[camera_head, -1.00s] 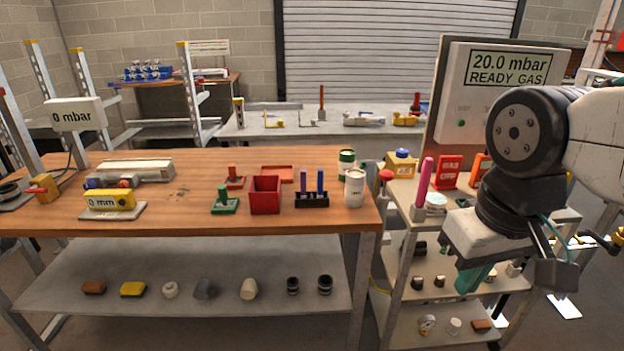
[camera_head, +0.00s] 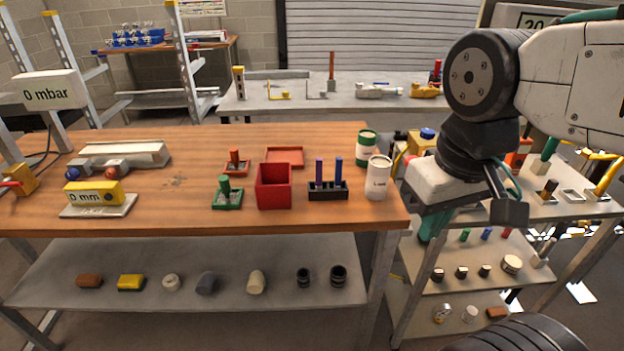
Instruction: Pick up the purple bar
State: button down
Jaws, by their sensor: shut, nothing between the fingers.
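The purple bar (camera_head: 319,171) stands upright in a small black holder (camera_head: 328,192) on the wooden bench, to the left of a similar blue bar (camera_head: 338,170).
A red box (camera_head: 273,187) stands just left of the holder. A white can (camera_head: 378,178) and a green-and-white can (camera_head: 367,148) stand between the holder and my gripper. A cart (camera_head: 565,205) with small items is at the right.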

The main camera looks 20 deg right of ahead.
aim_at(318, 161)
jog(key=u, duration=3.1)
jog(key=k, duration=1.25)
jog(key=z, duration=0.45)
jog(key=i, duration=0.7)
jog(key=z, duration=0.8)
jog(key=i, duration=0.55)
jog(key=z, duration=0.65)
